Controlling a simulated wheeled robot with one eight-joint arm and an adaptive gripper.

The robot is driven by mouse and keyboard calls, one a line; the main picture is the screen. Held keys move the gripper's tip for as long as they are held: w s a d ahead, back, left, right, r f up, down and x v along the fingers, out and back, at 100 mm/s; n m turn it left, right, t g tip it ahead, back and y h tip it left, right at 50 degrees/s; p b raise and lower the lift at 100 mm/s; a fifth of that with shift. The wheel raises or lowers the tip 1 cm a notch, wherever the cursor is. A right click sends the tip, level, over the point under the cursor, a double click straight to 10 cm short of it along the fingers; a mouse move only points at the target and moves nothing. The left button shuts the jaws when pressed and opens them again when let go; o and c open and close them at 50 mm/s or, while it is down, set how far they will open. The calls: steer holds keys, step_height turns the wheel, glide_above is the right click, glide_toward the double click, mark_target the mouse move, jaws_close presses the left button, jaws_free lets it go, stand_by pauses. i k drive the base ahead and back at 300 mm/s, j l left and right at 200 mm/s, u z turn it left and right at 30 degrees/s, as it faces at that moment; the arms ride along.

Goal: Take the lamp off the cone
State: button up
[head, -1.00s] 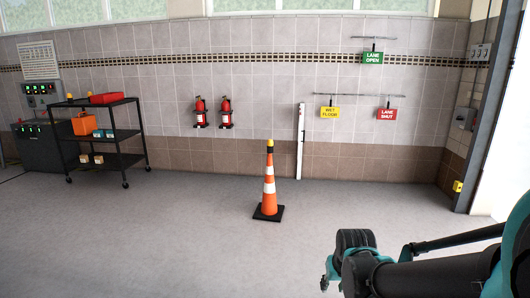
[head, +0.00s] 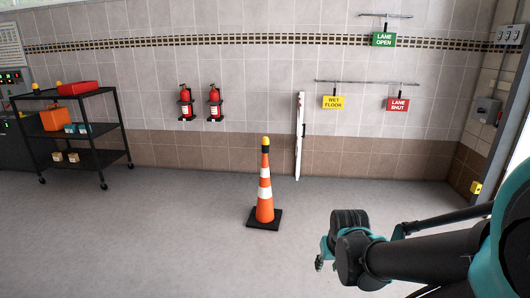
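The traffic cone (head: 265,195) stands upright on the floor near the middle of the head view, orange with white bands and a black square base. The lamp (head: 265,143), with a yellow top and a black lower part, sits on the cone's tip. My gripper (head: 322,258) is at the lower right, in front of and to the right of the cone, well apart from it. Its fingers are small and partly hidden by my wrist, so I cannot tell whether they are open.
A black shelf cart (head: 95,128) with a red box (head: 77,88) and an orange bin (head: 54,119) stands at left. Two fire extinguishers (head: 186,103) and several hanging signs (head: 383,40) are on the back wall. A white post (head: 299,136) leans there. The floor around the cone is clear.

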mark_target(265, 141)
steer(key=i, duration=1.15)
steer(key=i+j+z, duration=0.1)
steer(key=i, duration=1.05)
steer(key=i+j, duration=0.1)
steer(key=i, duration=1.05)
